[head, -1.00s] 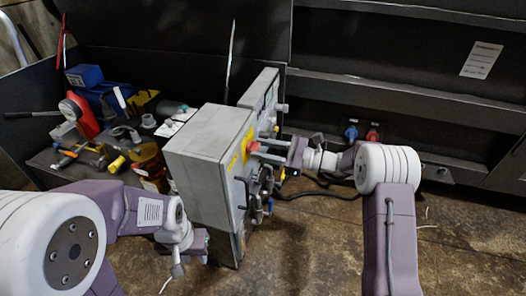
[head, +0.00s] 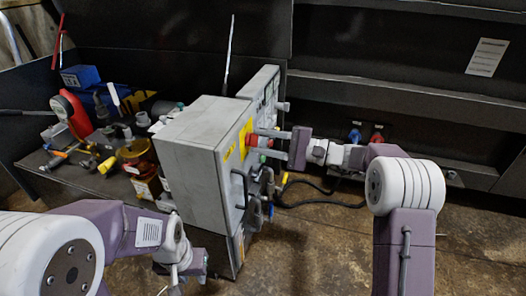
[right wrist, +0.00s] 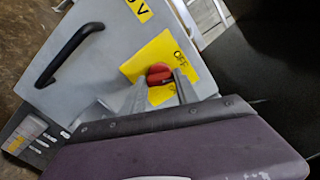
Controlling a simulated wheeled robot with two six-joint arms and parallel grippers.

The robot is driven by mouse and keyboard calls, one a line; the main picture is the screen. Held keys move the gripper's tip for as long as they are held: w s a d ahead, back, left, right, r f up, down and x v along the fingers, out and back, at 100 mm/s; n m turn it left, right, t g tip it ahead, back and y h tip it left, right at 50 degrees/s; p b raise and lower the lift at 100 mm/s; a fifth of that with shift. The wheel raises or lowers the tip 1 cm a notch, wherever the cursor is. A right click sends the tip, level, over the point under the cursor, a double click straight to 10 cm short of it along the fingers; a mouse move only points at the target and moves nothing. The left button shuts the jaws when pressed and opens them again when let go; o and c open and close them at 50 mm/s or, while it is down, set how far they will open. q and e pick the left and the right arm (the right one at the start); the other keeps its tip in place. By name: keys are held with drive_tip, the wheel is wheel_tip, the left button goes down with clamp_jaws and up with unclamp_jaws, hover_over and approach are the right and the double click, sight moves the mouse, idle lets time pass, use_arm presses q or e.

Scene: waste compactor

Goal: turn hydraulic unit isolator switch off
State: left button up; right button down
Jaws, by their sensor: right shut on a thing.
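The isolator switch is a red rotary knob (right wrist: 160,74) on a yellow plate (right wrist: 150,55) marked "OFF" in the right wrist view. It sits on the side face of a grey cabinet (head: 190,140); the red knob also shows in the head view (head: 252,140). My right gripper (head: 262,142) reaches in from the right, its two fingers at the knob and shut on it. In the right wrist view its fingers (right wrist: 163,92) meet the knob. My left gripper (head: 192,266) hangs empty-looking in front of the cabinet's lower part; its jaws are too unclear to read.
A black handle (right wrist: 70,52) stands out from the cabinet face beside the switch. Cables and yellow-tipped fittings (head: 283,180) lie below my right gripper. A cluttered bench (head: 75,190) stands at the left. Open floor (head: 320,250) lies at the front right.

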drive_tip(key=n+b, duration=0.4)
drive_tip(key=b, duration=0.1)
drive_tip(key=shift+f+n, duration=0.1)
drive_tip(key=shift+n, duration=0.2)
idle(0.4)
drive_tip(key=c, duration=0.9)
unclamp_jaws()
drive_tip(key=shift+d, duration=0.1)
